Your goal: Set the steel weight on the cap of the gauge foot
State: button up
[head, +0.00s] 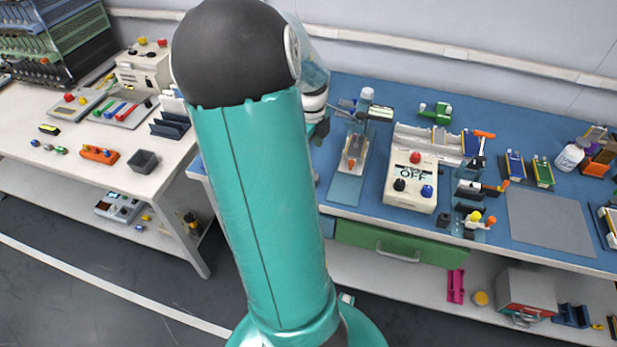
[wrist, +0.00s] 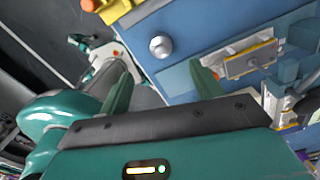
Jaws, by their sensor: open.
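The steel weight (wrist: 160,46) looks like a short round silver cylinder. In the wrist view it stands on the blue bench top, close to its edge. My gripper (wrist: 160,70) is open and empty, its two green fingers apart, with the weight showing in line with the gap just beyond the tips. In the head view my arm hides the gripper and probably the weight. The gauge (head: 355,150) stands on the blue bench, with a pale plate, a small cell and a post. Its plate with the cell also shows right of my fingers in the wrist view (wrist: 248,62). I cannot make out the foot's cap clearly.
A white box reading OFF (head: 411,182) stands right of the gauge. A grey mat (head: 550,222) lies further right, clear. A green drawer (head: 400,243) is under the bench. A white table (head: 60,165) with parts stands at left.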

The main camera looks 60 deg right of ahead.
notch_tip(320, 180, down, 10)
jog(key=shift+s+f, duration=0.1)
jog(key=shift+s, duration=0.05)
dwell(0.3)
jog(key=shift+d, duration=0.1)
jog(key=c, duration=1.4)
jog(key=shift+o, duration=0.2)
